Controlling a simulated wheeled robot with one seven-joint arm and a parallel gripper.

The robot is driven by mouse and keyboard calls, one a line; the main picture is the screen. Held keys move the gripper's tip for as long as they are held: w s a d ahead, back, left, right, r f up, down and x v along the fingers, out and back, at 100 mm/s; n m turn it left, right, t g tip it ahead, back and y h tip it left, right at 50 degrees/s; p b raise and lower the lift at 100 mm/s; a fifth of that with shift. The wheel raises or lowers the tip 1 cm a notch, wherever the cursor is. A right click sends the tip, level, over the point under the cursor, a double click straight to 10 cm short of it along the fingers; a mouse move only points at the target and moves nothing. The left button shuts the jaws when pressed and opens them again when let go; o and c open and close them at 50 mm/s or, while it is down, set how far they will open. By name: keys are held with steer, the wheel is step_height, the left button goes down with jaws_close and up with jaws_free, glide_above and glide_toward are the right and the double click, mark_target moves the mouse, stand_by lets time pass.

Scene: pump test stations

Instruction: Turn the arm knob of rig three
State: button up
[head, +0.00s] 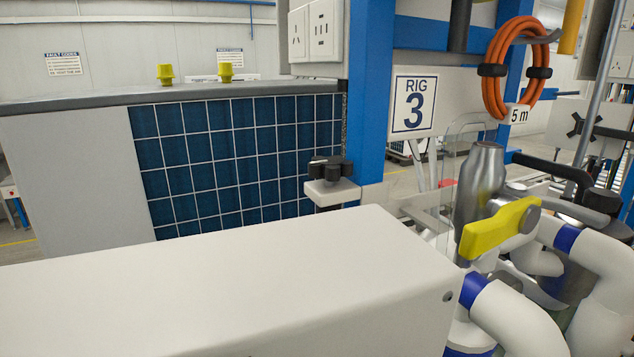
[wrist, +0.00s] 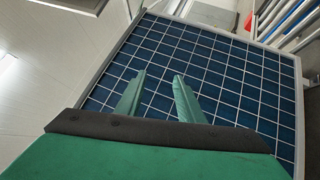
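A white sign reading RIG 3 (head: 412,104) hangs by a blue post in the head view. Below and left of it, a black lobed knob (head: 329,168) sits on a small white block (head: 332,192). No readable label marks it as the arm knob. My gripper (wrist: 158,75) shows in the wrist view with two green fingers apart and nothing between them. It points towards a blue gridded panel (wrist: 225,83). The knob is not visible in the wrist view, and my gripper is not visible in the head view.
The blue gridded panel (head: 232,150) stands left of the knob. A yellow valve handle (head: 497,230), a grey metal body (head: 481,185) and white pipes (head: 518,318) crowd the right. An orange hose coil (head: 515,65) hangs above. Two yellow knobs (head: 225,72) stand on the left ledge.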

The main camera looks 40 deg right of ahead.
steer(key=s+d+r+m+g+h, duration=0.1)
steer(key=s+r+m+g, duration=0.25)
steer(key=r, duration=0.45)
steer(key=s+d+r+m+g+h, duration=0.1)
steer(key=s+r+m+g, duration=0.1)
steer(key=s+r+g, duration=0.4)
steer(key=m+g+y, duration=0.3)
steer(key=m+g, duration=0.2)
glide_toward(310, 171)
steer(key=shift+n, duration=0.35)
steer(key=x, duration=1)
steer(key=shift+d, duration=0.4)
jaws_close()
